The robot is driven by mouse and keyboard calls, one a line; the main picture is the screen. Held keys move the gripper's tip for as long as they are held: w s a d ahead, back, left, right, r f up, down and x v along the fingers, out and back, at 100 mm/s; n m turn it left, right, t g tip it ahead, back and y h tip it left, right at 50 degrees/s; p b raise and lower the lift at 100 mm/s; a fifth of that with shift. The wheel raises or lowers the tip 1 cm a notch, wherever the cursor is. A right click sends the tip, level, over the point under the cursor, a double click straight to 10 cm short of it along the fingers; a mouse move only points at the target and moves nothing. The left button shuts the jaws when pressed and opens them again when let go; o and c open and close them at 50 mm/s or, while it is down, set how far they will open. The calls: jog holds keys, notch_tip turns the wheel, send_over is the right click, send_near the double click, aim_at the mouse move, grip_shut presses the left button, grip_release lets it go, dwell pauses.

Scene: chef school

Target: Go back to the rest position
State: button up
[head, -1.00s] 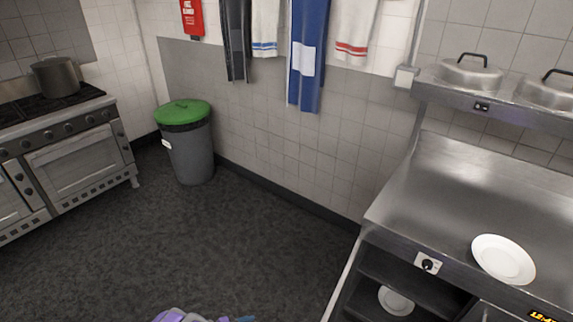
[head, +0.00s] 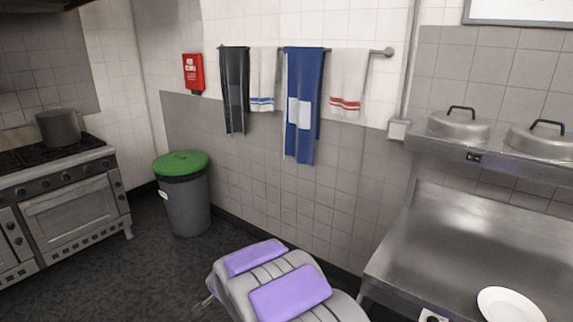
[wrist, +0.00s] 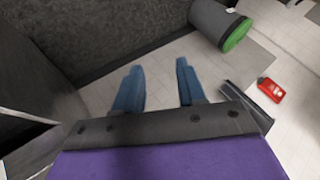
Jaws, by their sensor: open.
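My gripper (wrist: 158,86) shows in the wrist view as two blue fingers spread apart with nothing between them. Beyond the fingers are the grey tiled wall and the dark floor. In the head view, my arm with purple pads rises at the bottom centre, in front of the wall; the gripper's fingers cannot be made out there.
A metal counter (head: 440,245) with a white plate (head: 510,305) stands at the right, close to my arm. A green-lidded bin (head: 184,205) and a stove (head: 70,205) stand at the left. Towels (head: 303,105) hang on the wall. Dark floor (head: 110,270) is open at lower left.

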jog(key=s+d+r+n+g+y, duration=0.1)
jog(key=s+d+r+n+g, duration=0.1)
jog(key=s+d+r, duration=0.4)
jog(key=s+d+r+n+g+y, duration=0.1)
jog(key=s+d+r+n+g, duration=0.15)
jog(key=s+d, duration=0.4)
jog(key=s+d+g+h, duration=0.1)
jog(key=s+d, duration=0.5)
jog(key=s, duration=0.4)
jog(key=s+d+r+g+h, duration=0.1)
jog(key=s+d+g+h, duration=0.1)
jog(key=s+d, duration=0.5)
jog(key=s+d+r+n+g+h, duration=0.1)
jog(key=s+d, duration=0.5)
jog(key=s, duration=0.9)
jog(key=shift+d+g+h, duration=0.35)
jog(key=shift+g+h, duration=0.25)
jog(key=shift+g, duration=0.15)
